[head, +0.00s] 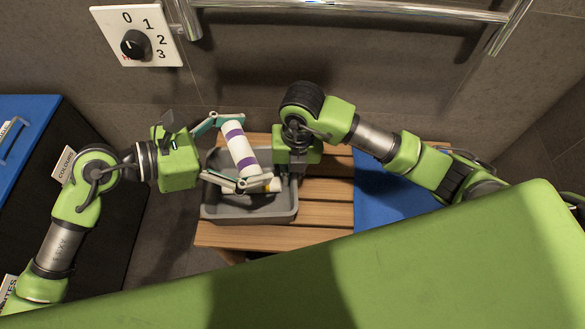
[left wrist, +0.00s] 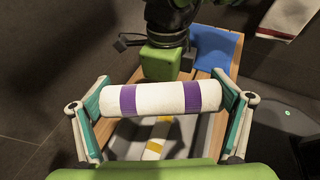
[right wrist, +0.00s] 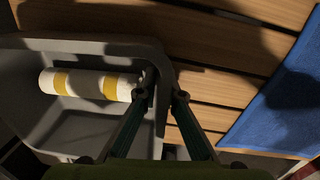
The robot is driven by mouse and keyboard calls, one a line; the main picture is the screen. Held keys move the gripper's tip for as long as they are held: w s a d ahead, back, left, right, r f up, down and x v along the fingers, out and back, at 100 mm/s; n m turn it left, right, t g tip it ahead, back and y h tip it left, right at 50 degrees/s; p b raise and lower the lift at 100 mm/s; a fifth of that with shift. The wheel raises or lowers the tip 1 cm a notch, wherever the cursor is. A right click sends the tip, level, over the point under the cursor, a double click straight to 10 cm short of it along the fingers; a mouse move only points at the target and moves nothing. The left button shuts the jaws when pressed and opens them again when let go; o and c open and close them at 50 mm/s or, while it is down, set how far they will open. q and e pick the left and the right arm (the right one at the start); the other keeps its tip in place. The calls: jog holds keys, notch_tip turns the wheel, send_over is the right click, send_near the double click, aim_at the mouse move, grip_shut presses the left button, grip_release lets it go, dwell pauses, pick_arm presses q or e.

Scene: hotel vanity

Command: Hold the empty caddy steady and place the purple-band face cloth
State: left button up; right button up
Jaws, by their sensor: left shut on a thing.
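The purple-band face cloth (head: 238,150) is a white roll with two purple bands. My left gripper (head: 240,152) is shut on it by its two ends, above the caddy. The left wrist view shows the roll (left wrist: 150,98) lying across between the fingers. The grey caddy (head: 250,215) stands on a slatted wooden bench and is not empty: a white roll with yellow bands (right wrist: 88,84) lies in it. My right gripper (right wrist: 160,97) has its fingers on either side of the caddy's right wall (right wrist: 161,125); whether they clamp it is unclear.
The bench (head: 325,215) has bare slats right of the caddy, then a blue cloth (head: 385,195). A metal rail (head: 360,10) and a dial panel (head: 137,36) are on the wall behind. A dark unit with a blue top (head: 30,125) stands at the left.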

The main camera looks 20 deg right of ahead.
grip_shut()
pick_arm(q)
jog(key=shift+f, duration=0.1)
